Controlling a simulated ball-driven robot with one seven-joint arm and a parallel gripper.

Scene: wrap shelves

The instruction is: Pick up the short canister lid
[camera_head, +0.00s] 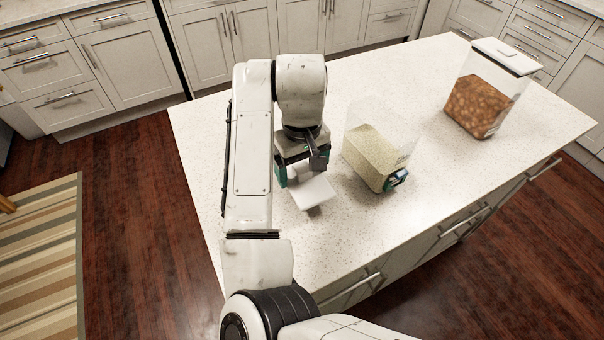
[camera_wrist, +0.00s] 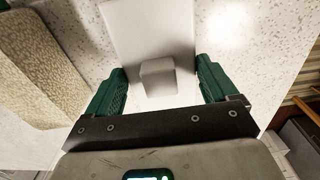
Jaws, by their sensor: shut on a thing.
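The short canister lid (camera_head: 313,192) is a white square plate with a raised block-shaped knob. It also shows in the wrist view (camera_wrist: 150,30), with the knob (camera_wrist: 157,77) between the fingers. My gripper (camera_head: 303,172), with green fingers, points down over the lid near the middle of the counter. Its fingers, seen in the wrist view (camera_wrist: 160,84), are shut on the lid from both sides. I cannot tell whether the lid touches the counter. The short canister (camera_head: 374,158), clear and filled with pale grains, stands uncovered to the right of my gripper.
A taller clear canister (camera_head: 478,104) of brown contents stands at the far right, with its white lid (camera_head: 507,55) on. The speckled white counter (camera_head: 400,225) is clear in front and at the back. Cabinets (camera_head: 120,65) line the back of the kitchen.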

